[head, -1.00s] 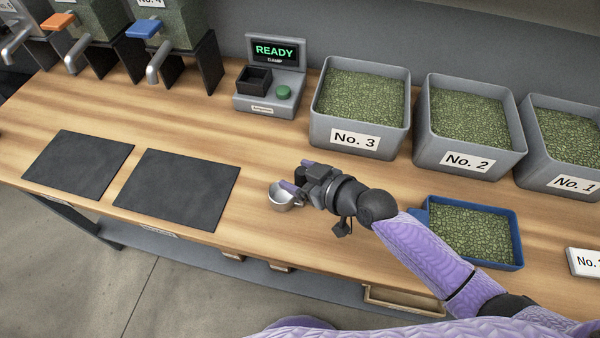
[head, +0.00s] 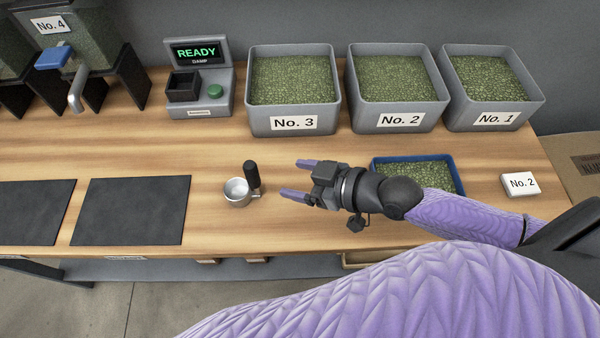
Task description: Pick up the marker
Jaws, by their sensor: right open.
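The marker, a small white block labelled "No. 2" (head: 519,185), lies on the wooden counter at the right, beyond the blue tray. My right gripper (head: 301,178) is open and empty, well to the left of the marker, with its fingers pointing left. A small metal cup with a black handle (head: 237,191) stands on the counter just left of the fingertips, apart from them. My left gripper is out of view.
A blue tray of green beans (head: 459,176) is partly hidden behind my right arm. Grey bins No. 3 (head: 293,122), No. 2 (head: 400,119) and No. 1 (head: 500,117) stand behind. Dark mats (head: 131,211) lie left. The counter's right end (head: 562,172) is near the marker.

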